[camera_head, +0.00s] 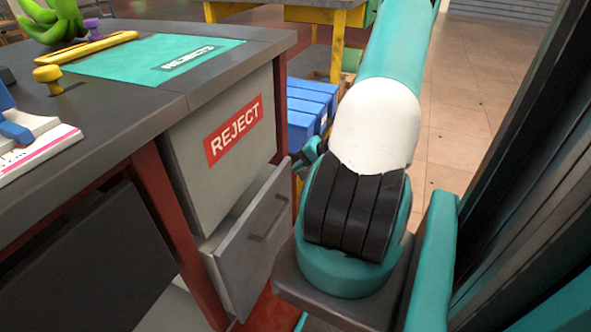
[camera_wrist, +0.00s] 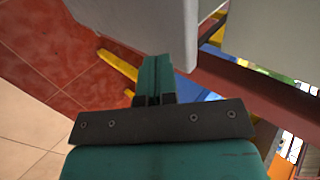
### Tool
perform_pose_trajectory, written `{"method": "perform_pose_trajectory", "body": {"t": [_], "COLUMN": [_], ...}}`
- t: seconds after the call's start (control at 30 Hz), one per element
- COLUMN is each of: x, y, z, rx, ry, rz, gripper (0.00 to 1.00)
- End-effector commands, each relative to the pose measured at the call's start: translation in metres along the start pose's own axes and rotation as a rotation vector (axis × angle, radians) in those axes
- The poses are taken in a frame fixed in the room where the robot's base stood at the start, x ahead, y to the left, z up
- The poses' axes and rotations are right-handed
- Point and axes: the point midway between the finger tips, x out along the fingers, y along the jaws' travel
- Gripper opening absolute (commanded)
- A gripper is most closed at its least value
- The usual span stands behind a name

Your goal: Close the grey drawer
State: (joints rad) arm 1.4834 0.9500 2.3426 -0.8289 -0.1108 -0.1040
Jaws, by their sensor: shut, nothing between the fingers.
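The grey drawer (camera_head: 253,246) stands partly pulled out below the bench, under the panel with the red REJECT label. Its front carries a dark bar handle (camera_head: 268,222). My gripper (camera_head: 308,157) is partly hidden behind my arm, close to the drawer front's far upper corner. In the wrist view my gripper (camera_wrist: 156,62) has its teal fingers together with nothing between them. Their tips are right by a light grey panel (camera_wrist: 150,22) that looks like the drawer front. I cannot tell whether they touch it.
The dark bench top (camera_head: 130,85) holds a green REJECTS mat (camera_head: 160,57), a yellow knob (camera_head: 47,75) and a green plant-like object (camera_head: 50,18). Blue bins (camera_head: 305,105) stand behind the drawer. A dark red bench leg (camera_head: 175,235) is left of it. Tiled floor is open at right.

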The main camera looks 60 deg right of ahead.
Motion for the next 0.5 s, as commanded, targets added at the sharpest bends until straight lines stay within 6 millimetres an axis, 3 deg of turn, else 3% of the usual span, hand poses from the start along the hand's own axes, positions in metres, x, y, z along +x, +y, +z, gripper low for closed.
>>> {"method": "perform_pose_trajectory", "body": {"t": [0.5], "x": [0.0094], "y": [-0.0097], "z": [0.0012], "rx": [-0.001], "ry": [-0.002], "rz": [0.000], "gripper": [0.00]}}
